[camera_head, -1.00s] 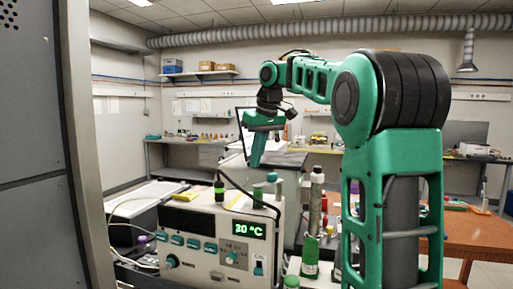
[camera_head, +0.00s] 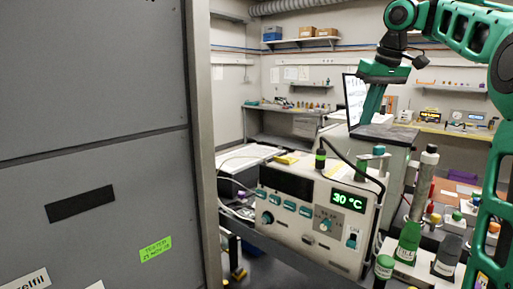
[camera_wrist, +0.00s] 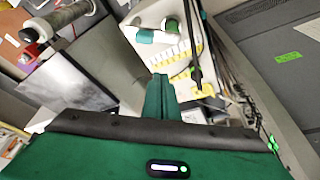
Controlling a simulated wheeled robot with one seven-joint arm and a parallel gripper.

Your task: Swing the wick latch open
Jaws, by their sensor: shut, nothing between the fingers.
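The particle classifier, a beige box (camera_head: 305,232), shows a green 30 °C readout (camera_head: 349,201), with several teal buttons and knobs on its front. Black and green fittings stand on its top, one with a black cable. I cannot tell which part is the wick latch. In the wrist view, the white top of the box (camera_wrist: 142,32) carries a teal knob, a green-capped fitting and yellow labels. My gripper (camera_head: 369,119) hangs above and behind the box, pointing down, apart from it. In the wrist view its green fingers (camera_wrist: 161,90) are together and empty.
A large grey cabinet (camera_head: 90,120) fills the left side. Green-capped bottles (camera_head: 408,243) and a grey cylinder (camera_head: 421,180) stand right of the box. Shelves and benches line the back wall. A white tray (camera_head: 250,158) lies behind the box.

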